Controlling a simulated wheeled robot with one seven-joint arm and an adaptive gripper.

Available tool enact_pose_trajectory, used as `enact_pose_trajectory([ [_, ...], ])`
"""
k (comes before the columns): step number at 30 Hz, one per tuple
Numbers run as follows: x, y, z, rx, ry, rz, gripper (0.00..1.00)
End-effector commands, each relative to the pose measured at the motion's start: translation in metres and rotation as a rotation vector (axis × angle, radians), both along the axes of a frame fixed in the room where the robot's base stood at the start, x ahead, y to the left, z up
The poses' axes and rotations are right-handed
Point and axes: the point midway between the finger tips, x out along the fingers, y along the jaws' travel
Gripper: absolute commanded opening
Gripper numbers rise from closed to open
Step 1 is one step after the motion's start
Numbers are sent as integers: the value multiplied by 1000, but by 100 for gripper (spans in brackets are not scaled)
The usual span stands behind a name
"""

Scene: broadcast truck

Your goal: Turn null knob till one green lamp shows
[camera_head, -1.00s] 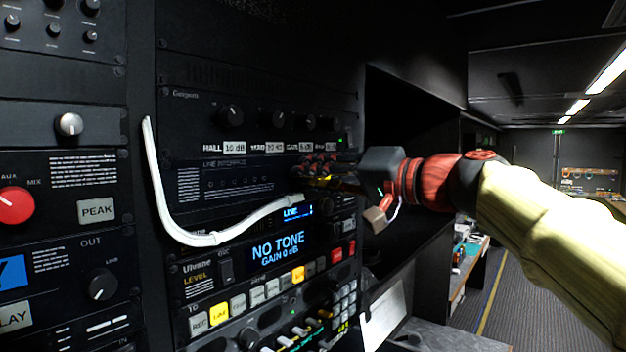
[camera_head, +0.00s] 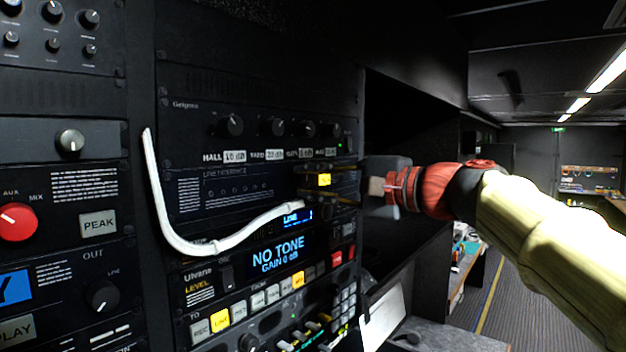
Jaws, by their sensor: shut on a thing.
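My gripper (camera_head: 308,181) reaches in from the right, its fingers pointing left at the right end of the line interface panel (camera_head: 232,188). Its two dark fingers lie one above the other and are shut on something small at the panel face. The null knob is not clearly visible; the fingers cover that spot. A small yellow lit patch (camera_head: 324,180) shows between the fingers; I cannot tell whether it is a lamp. No lit green lamp can be made out beside the fingers. A tiny green light (camera_head: 340,145) shows on the unit above.
A white cable (camera_head: 165,215) loops across the rack and ends near the blue "LINE" display (camera_head: 292,216). Below, a screen (camera_head: 277,254) reads "NO TONE, GAIN 0 dB". Several black knobs (camera_head: 274,126) sit above the gripper. A dark open bay (camera_head: 410,120) lies right of the rack.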

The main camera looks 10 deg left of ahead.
Motion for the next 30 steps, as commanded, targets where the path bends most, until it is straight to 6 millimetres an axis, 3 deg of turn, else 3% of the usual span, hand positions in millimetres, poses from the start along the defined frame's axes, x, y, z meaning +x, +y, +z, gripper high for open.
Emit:
enact_pose_trajectory([
  [19, 1, 0, 0, 27, 46, -2, 0],
  [20, 1, 0, 0, 27, 46, -2, 22],
  [30, 0, 0, 0, 26, 45, -1, 40],
])
